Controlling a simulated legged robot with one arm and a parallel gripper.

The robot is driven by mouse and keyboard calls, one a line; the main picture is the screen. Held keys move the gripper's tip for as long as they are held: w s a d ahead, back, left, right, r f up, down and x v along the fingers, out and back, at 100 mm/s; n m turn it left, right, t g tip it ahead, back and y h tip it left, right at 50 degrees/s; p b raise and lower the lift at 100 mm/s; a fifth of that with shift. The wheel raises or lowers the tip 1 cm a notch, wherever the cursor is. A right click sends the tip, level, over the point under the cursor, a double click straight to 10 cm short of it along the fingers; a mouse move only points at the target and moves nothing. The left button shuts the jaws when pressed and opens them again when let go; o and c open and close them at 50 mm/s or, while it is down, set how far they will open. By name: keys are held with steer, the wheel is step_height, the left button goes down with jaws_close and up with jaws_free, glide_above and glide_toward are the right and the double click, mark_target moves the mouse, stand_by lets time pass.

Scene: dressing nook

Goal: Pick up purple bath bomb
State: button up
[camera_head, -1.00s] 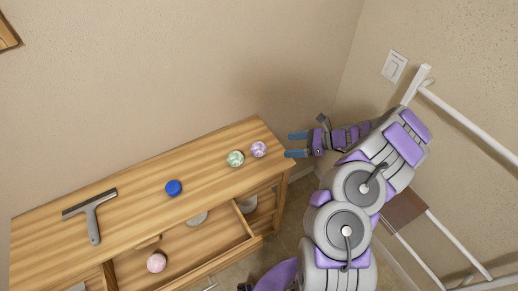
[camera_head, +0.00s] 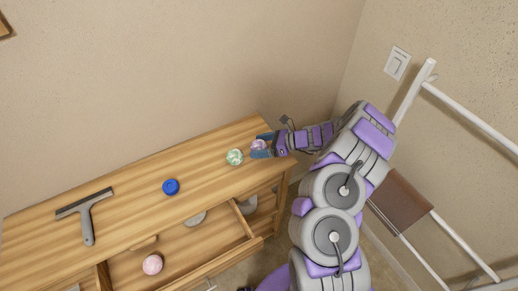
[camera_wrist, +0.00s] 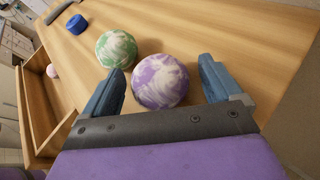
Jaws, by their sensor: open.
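The purple bath bomb (camera_wrist: 160,82) is a purple-and-white marbled ball on the dresser top. In the wrist view it sits between the two blue fingers of my open gripper (camera_wrist: 164,85), with a visible gap on the right side. In the head view the purple bath bomb (camera_head: 258,145) is partly hidden by my gripper (camera_head: 262,146), which is at the dresser's right end. I cannot tell whether the left finger touches it.
A green-and-white ball (camera_head: 235,157) is just left of the purple one. A blue cap-like object (camera_head: 171,187) and a grey squeegee (camera_head: 86,213) lie farther left on the dresser top (camera_head: 130,200). An open drawer below holds a pink ball (camera_head: 153,265). A white rack (camera_head: 470,115) stands at right.

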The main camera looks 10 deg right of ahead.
steer(key=shift+w+a+f, duration=0.1)
steer(key=shift+a+f, duration=0.05)
steer(key=shift+a, duration=0.3)
steer(key=shift+c, duration=0.4)
steer(key=c, duration=1)
